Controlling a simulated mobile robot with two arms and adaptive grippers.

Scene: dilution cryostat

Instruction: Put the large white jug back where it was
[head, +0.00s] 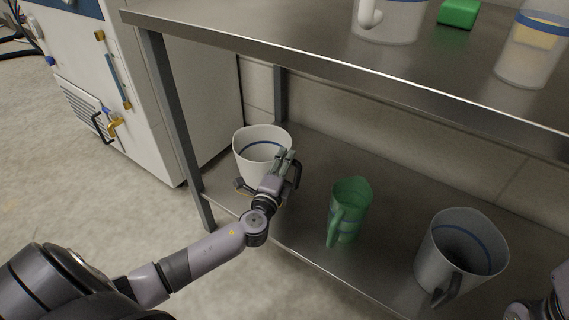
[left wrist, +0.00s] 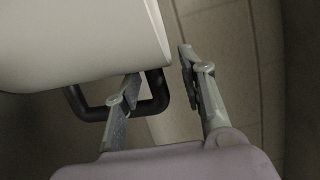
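A large white jug (head: 250,143) with a blue line inside is at the left end of the lower shelf, upright. My left gripper (head: 283,165) is right in front of it and hides its lower part, so I cannot tell whether its base rests on the shelf. In the left wrist view the jug's pale wall (left wrist: 80,40) fills the upper left, with its black handle (left wrist: 92,113) below. My left gripper's fingers (left wrist: 158,90) are apart there, with one side of the handle between them and a gap to the right finger. Only a piece of my right arm shows at the lower right.
A green jug (head: 349,205) and a grey-white jug (head: 462,250) with a dark handle stand further right on the lower shelf (head: 395,225). The upper shelf (head: 270,40) overhangs, carrying a white jug (head: 400,22), a green block (head: 459,12) and a clear container (head: 527,62). A shelf leg (head: 176,125) stands left.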

